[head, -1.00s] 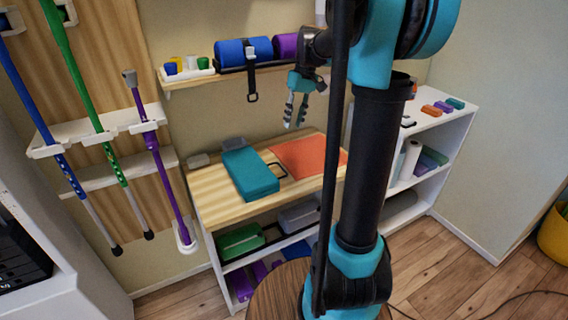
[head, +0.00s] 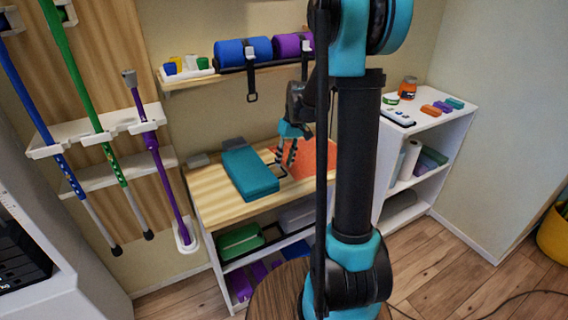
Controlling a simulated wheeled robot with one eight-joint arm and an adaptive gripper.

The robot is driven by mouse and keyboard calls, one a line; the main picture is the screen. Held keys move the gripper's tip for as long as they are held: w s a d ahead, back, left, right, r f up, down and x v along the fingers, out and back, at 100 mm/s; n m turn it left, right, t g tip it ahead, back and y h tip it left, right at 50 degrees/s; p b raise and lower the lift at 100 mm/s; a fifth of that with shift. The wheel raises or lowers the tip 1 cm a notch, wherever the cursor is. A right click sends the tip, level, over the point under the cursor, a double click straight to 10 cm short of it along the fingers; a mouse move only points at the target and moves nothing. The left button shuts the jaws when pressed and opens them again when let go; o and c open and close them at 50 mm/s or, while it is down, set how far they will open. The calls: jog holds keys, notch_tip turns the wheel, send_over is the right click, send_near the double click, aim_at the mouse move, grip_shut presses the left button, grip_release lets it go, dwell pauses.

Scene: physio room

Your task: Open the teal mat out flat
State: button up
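The teal mat (head: 248,172) lies folded as a thick block on the left part of the wooden bench top. A dark wire-like handle or loop shows at its right side. My gripper (head: 287,158) hangs just right of the mat, low over the bench, with its fingers pointing down. Its two fingers look apart with nothing between them. I cannot tell whether a finger touches the dark loop. My arm's column hides part of the bench's right side.
An orange-red sheet (head: 318,158) lies on the bench right of the mat, partly behind my gripper. A wall shelf (head: 185,82) with blue and purple rolls is above. A white shelf unit (head: 432,118) stands right.

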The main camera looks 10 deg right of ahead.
jog(key=shift+a+f, duration=0.15)
jog(key=shift+f, duration=0.5)
grip_shut()
